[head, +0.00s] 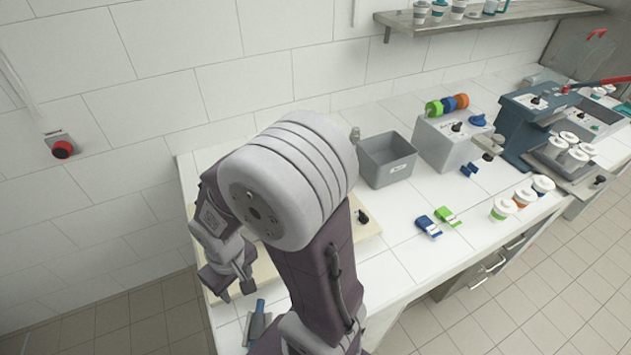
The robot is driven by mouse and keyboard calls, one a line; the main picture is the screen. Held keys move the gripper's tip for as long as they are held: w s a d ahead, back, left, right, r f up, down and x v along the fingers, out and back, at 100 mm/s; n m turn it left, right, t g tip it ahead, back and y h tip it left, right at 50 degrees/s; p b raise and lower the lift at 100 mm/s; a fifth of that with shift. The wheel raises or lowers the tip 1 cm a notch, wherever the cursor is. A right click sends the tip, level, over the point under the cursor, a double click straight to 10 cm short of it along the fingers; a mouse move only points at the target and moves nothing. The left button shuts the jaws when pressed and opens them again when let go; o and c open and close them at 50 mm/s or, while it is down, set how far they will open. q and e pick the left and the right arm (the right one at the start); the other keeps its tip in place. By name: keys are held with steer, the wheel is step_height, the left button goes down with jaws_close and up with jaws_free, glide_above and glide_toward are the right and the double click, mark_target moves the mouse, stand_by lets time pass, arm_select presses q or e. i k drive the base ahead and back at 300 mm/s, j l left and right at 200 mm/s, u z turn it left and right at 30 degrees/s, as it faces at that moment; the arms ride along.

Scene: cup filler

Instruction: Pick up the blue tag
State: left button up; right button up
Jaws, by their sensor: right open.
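The blue tag (428,226) lies flat on the white counter, with a white patch on it. It is right of my arm and just left of a green tag (447,217). My right gripper (236,288) is open over the left part of the counter, well left of the blue tag and apart from it. My own arm hides much of the counter between them. My left gripper is not in view.
A grey bin (387,160) and a grey machine with coloured rings (447,143) stand at the back. Lidded cups (503,209) stand near the front edge at right. A blue-handled tool (260,308) lies at front left. Counter around the tags is mostly clear.

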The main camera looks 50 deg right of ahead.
mark_target(427, 225)
steer(key=z, duration=3)
steer(key=i+l+u, duration=0.15)
steer(key=l+u, duration=0.25)
steer(key=l, duration=0.15)
steer(key=l+u, duration=0.45)
steer(key=l, duration=0.15)
steer(key=l+u, duration=0.4)
steer(key=l, duration=0.2)
steer(key=i+l+u, duration=0.2)
steer(key=l+u, duration=0.25)
steer(key=i+l+u, duration=0.2)
steer(key=u, duration=0.3)
steer(key=l+u, duration=0.9)
steer(key=l, duration=0.15)
